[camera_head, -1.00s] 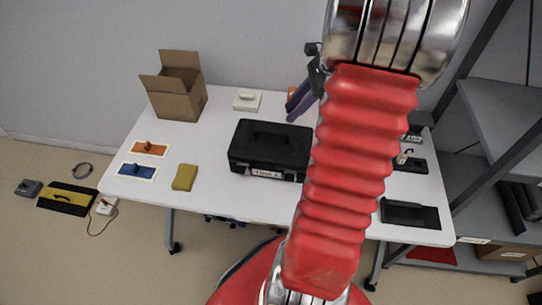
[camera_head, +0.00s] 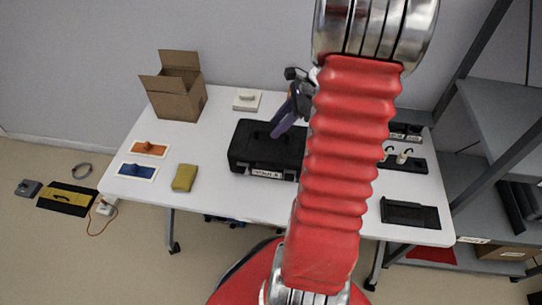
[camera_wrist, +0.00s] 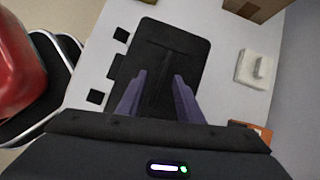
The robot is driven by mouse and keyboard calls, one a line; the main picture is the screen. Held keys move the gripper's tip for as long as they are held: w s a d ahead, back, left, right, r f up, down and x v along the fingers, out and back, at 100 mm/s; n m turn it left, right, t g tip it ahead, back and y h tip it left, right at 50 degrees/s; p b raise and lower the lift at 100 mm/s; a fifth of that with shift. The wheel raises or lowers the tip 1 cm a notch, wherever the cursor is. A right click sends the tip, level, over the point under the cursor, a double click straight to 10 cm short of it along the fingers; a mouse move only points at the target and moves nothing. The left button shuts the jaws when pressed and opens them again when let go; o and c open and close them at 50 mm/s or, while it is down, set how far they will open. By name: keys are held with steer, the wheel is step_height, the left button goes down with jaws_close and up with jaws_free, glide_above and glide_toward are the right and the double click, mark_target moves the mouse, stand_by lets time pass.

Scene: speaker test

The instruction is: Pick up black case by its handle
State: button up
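The black case (camera_head: 250,155) lies on the white table, its handle on top partly hidden in the head view by my gripper (camera_head: 284,117). In the wrist view the case (camera_wrist: 190,42) fills the middle, with the dark handle (camera_wrist: 160,90) running along its top. The two purple fingers of my gripper (camera_wrist: 157,92) are apart, one on each side of the handle's line. The gripper is open and empty. I cannot tell how far above the handle the fingertips are.
A grey shelf (camera_head: 500,110) stands right.

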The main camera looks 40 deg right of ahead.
mark_target(270, 132)
steer(key=x, duration=0.5)
steer(key=shift+d, duration=0.15)
steer(key=shift+r, duration=0.1)
steer(key=shift+c, duration=0.5)
jaws_close()
steer(key=shift+r, duration=0.1)
stand_by(0.8)
